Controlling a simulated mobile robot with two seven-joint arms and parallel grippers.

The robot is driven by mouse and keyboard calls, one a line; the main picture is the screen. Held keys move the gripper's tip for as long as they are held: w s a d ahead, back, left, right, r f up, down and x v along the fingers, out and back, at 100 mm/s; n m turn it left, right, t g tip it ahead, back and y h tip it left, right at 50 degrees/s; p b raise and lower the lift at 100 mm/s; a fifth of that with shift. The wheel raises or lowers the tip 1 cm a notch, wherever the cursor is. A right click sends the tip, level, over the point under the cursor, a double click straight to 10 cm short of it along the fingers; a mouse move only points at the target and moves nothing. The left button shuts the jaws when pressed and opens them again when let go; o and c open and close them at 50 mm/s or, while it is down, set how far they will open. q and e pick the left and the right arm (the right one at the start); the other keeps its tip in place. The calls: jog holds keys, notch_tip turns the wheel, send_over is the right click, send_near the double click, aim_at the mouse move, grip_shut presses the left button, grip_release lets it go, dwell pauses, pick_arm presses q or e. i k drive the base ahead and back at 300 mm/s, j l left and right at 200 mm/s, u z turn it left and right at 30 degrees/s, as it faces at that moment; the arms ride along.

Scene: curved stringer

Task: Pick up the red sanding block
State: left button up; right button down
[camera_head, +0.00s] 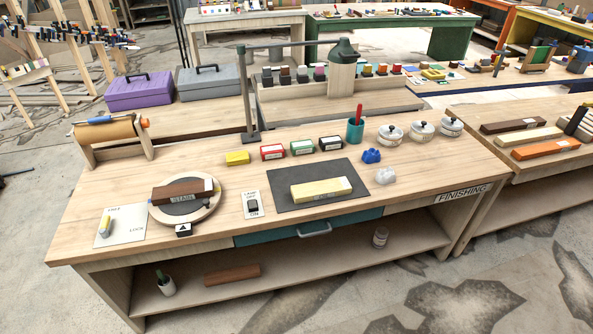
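The red sanding block (272,152) is a small red block with a pale label on its front. It sits on the wooden workbench (120,190), in a row between a yellow block (237,158) on its left and a green block (302,147) on its right. A black block (331,143) ends the row at the right. The red block appears to stand apart from its neighbours. Neither of my grippers is in view.
In front of the row lie a dark mat (285,197) with a pale wooden bar (321,190) and a lamp switch plate (252,205). A round turntable (207,207) holds a dark wood piece. A lamp post (248,100) stands behind the yellow block. A teal cup (355,131) stands right.

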aim_at(275, 151)
jog(key=i+j, duration=0.25)
jog(key=i, duration=0.2)
jog(key=i+j, duration=0.25)
jog(key=i, duration=0.25)
jog(key=i+z, duration=0.15)
jog(key=z, duration=0.3)
jog(key=i+j+z, duration=0.1)
jog(key=z, duration=0.3)
jog(key=i+j+z, duration=0.1)
jog(key=z, duration=0.35)
jog(key=i+z, duration=0.1)
jog(key=i, duration=0.35)
